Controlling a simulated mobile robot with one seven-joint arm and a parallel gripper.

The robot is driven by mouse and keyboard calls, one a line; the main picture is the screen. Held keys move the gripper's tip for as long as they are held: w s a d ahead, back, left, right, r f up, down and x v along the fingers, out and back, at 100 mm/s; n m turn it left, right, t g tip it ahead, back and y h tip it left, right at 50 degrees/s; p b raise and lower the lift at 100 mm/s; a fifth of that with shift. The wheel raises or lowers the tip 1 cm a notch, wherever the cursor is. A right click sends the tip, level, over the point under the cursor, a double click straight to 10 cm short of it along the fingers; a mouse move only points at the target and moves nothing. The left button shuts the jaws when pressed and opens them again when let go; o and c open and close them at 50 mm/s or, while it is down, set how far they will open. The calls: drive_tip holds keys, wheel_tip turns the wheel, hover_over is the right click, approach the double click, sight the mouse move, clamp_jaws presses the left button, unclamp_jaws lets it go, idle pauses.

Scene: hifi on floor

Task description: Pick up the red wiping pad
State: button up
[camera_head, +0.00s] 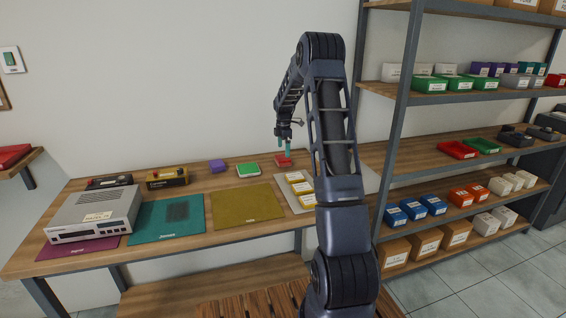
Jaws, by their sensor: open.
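The red wiping pad (283,162) lies on the wooden workbench (223,180) toward its back right, just left of my arm. My gripper (285,148) points down directly above or at the pad. Its teal fingertips are open and reach close to the pad's top. At this size I cannot tell whether they touch it or straddle it. My arm hides the right end of the bench.
A green-and-white block (248,170) and a purple block (217,166) stand left of the pad. A light tray (283,202) with yellow-and-white boxes lies in front. A yellow mat (248,206) is bare. Shelving (401,110) stands at the right.

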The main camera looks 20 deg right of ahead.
sight(283, 157)
drive_tip(key=shift+w+a+f, duration=0.1)
drive_tip(key=shift+w+f, duration=0.05)
drive_tip(key=shift+f, duration=3)
drive_tip(key=c, duration=1)
